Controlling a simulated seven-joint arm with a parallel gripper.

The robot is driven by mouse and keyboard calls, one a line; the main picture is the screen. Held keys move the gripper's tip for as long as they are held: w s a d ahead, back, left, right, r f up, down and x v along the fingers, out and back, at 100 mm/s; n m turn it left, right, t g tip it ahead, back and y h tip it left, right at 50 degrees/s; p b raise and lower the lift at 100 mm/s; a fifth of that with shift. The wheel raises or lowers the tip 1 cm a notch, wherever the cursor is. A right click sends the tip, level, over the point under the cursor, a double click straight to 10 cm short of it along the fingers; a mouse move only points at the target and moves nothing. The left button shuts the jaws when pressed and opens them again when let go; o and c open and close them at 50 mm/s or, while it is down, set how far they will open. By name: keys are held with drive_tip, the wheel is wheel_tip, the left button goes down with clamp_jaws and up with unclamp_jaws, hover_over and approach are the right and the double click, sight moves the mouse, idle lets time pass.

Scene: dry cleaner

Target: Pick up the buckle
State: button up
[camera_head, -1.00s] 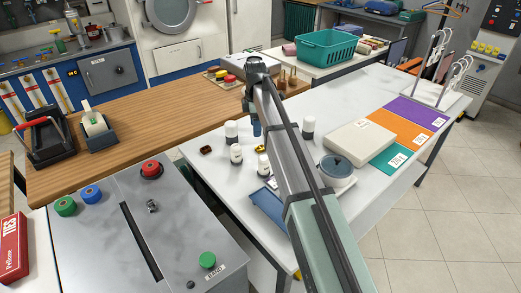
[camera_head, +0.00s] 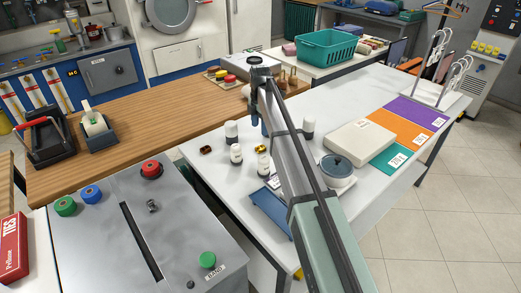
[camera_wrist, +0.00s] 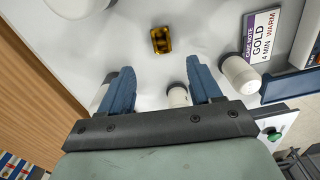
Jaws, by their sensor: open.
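The buckle (camera_wrist: 161,40) is a small gold piece with a dark middle, lying on the white table in the upper middle of the wrist view. In the head view, a gold patch (camera_head: 262,149) that seems to be the buckle shows just above a white bottle, partly hidden by it. My gripper (camera_wrist: 160,68) is open, with its two blue fingers apart and nothing between them that I can see held. The buckle lies past the fingertips, roughly centred between them. In the head view my arm mostly hides the gripper.
White bottles stand close around the buckle, one near the right finger (camera_wrist: 240,75) and one seen between the fingers (camera_wrist: 178,95). A care note card (camera_wrist: 262,35) lies beyond. A small brown object (camera_head: 206,149) sits near the table's left edge. A white box (camera_head: 360,143) is to the right.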

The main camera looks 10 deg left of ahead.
sight(260, 147)
wheel_tip(260, 147, down, 10)
drive_tip(key=shift+d+r, duration=0.1)
idle(0.5)
drive_tip(key=shift+c, duration=0.5)
drive_tip(key=c, duration=1)
drive_tip(key=shift+r, duration=0.1)
drive_tip(key=shift+c, duration=0.2)
